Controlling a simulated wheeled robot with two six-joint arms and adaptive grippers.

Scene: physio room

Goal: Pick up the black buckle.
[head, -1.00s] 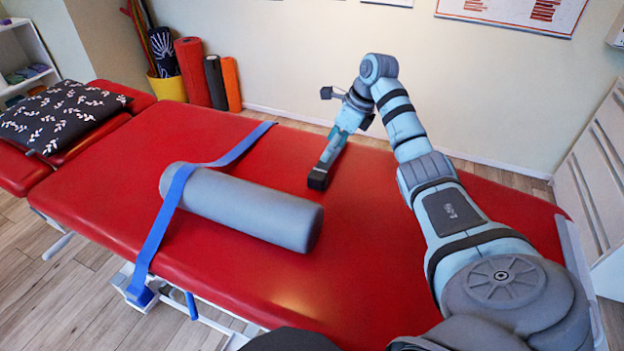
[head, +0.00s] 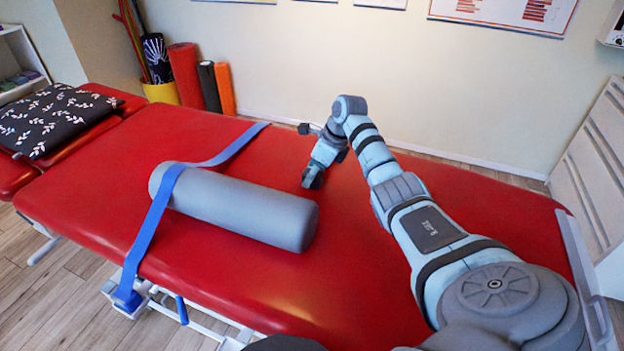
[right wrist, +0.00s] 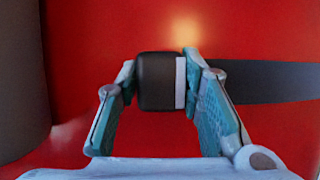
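The black buckle (right wrist: 157,82) shows in the right wrist view as a dark rounded block with a white stripe along its right side. It lies between the two fingertips of my right gripper (right wrist: 162,72), very close to both. I cannot tell whether the fingers press on it. In the head view my right gripper (head: 312,178) points down at the red table right of the grey roller, and it hides most of the buckle. A dark grey-blue band (right wrist: 275,82), perhaps its strap, runs right from behind the right finger. My left gripper is not in view.
The grey roller (head: 240,209) lies on the red treatment table (head: 280,285), with a blue strap (head: 150,225) across its left end. It also shows at the left in the right wrist view (right wrist: 20,80). A patterned dark pillow (head: 45,120) is far left. The table's front is clear.

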